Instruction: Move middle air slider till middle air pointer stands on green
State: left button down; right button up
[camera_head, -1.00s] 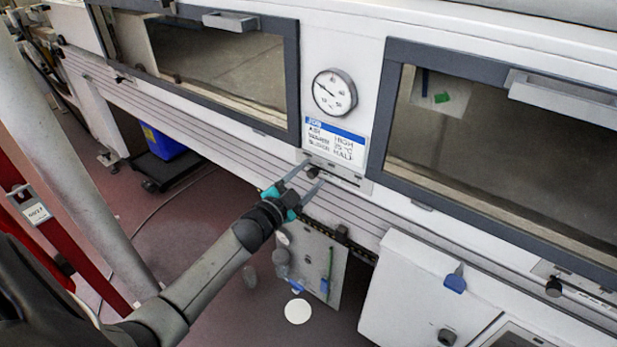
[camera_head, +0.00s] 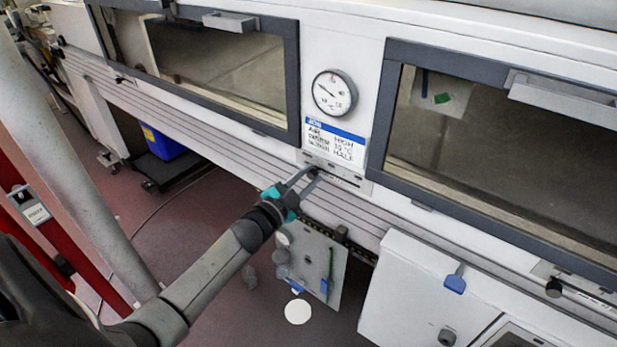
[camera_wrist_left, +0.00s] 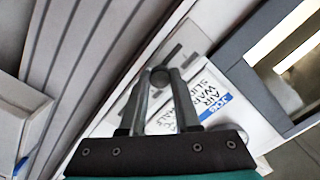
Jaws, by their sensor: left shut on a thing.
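The middle air slider's dark round knob (camera_wrist_left: 159,76) sits on a pale slotted plate (camera_head: 352,179) on the tunnel's white front, below a label card. My left gripper (camera_head: 312,174) is shut on this knob; the wrist view shows its two fingertips (camera_wrist_left: 160,82) on either side of it. Above the card is a round white gauge (camera_head: 334,93) with a dark rim and a thin dark pointer directed to the upper left. I cannot make out a green mark on its dial. My right gripper is not in view.
Dark-framed windows with grey handles flank the gauge, left (camera_head: 230,20) and right (camera_head: 560,92). A white cabinet (camera_head: 410,290) stands below right. Another black knob (camera_head: 553,288) is at the far right.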

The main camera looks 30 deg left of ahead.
aim_at(331, 173)
pick_arm(q)
jog(key=shift+d, duration=0.1)
dwell(0.7)
jog(key=shift+s+d+p, duration=0.15)
jog(key=shift+d+p, duration=0.4)
jog(key=shift+d, duration=1.2)
jog(key=c, duration=0.6)
grip_release()
jog(key=shift+a, duration=0.1)
jog(key=shift+c, duration=0.2)
jog(key=shift+s, duration=0.1)
jog(key=s+p, duration=0.1)
jog(key=s, duration=1.4)
jog(key=shift+a+p, duration=0.35)
jog(key=shift+p, duration=0.05)
jog(key=shift+f, duration=0.1)
